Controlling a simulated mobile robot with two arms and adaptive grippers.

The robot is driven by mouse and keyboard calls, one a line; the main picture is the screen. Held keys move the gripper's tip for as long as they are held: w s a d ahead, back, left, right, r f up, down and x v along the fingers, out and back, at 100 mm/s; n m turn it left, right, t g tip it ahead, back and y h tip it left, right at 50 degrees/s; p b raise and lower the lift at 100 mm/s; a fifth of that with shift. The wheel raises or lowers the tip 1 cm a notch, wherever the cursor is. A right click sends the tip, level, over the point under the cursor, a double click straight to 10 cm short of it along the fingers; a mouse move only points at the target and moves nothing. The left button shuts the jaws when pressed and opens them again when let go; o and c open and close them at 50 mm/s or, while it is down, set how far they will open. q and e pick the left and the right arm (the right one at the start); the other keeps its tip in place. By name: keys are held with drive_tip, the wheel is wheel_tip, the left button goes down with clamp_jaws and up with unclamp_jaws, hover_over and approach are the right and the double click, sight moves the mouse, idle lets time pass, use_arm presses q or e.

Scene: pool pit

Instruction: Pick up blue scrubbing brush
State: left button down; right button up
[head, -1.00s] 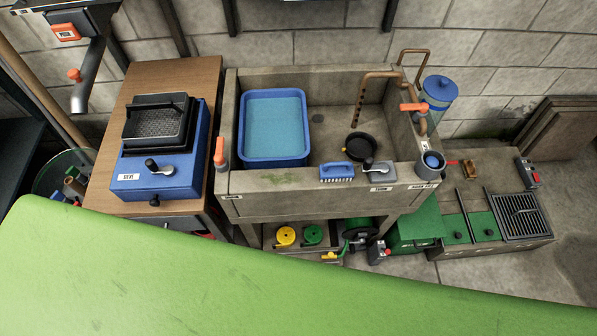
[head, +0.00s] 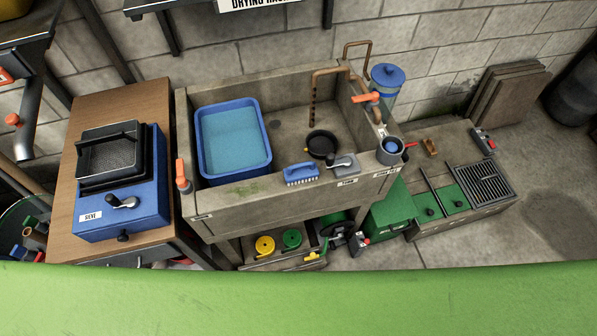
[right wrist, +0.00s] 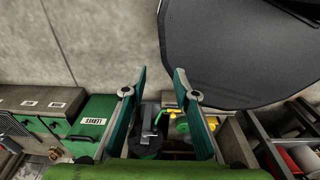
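The blue scrubbing brush (head: 301,174) lies on the front rim of the stone sink (head: 215,212) in the head view, with its pale bristles toward the front. It is just right of the blue basin (head: 264,160) and left of a grey block with a black knob (head: 343,163). Neither gripper shows in the head view. My right gripper (right wrist: 160,72) shows in the right wrist view with its two green-padded fingers apart and nothing between the tips. I cannot make out the brush in that view. My left gripper is in no frame.
A black pan (head: 321,144) sits in the sink beside a copper pipe. A blue cup (head: 389,150) stands at the sink's right front corner. The blue sieve box (head: 120,197) is on the wooden table at left. Reels (head: 265,246) and green boxes stand low down.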

drive_tip(key=w+r, duration=0.2)
drive_tip(key=w, duration=0.6)
drive_tip(key=n+y+b, duration=0.2)
drive_tip(key=n+y, duration=0.3)
drive_tip(key=n, duration=1.4)
approach(303, 164)
drive_tip(key=x, duration=0.1)
drive_tip(key=p+x, duration=0.1)
drive_tip(key=x, duration=0.1)
drive_tip(key=shift+w+a+f, duration=0.25)
drive_tip(key=shift+w, duration=0.1)
drive_tip(key=x, duration=0.1)
drive_tip(key=p+x, duration=0.1)
drive_tip(key=x, duration=0.1)
drive_tip(key=p+x, duration=0.1)
drive_tip(key=shift+s+a+f, duration=0.15)
drive_tip(key=shift+s+f, duration=0.1)
drive_tip(key=shift+f, duration=0.15)
drive_tip(key=shift+a+f, duration=0.1)
drive_tip(key=shift+f, duration=0.2)
clamp_jaws()
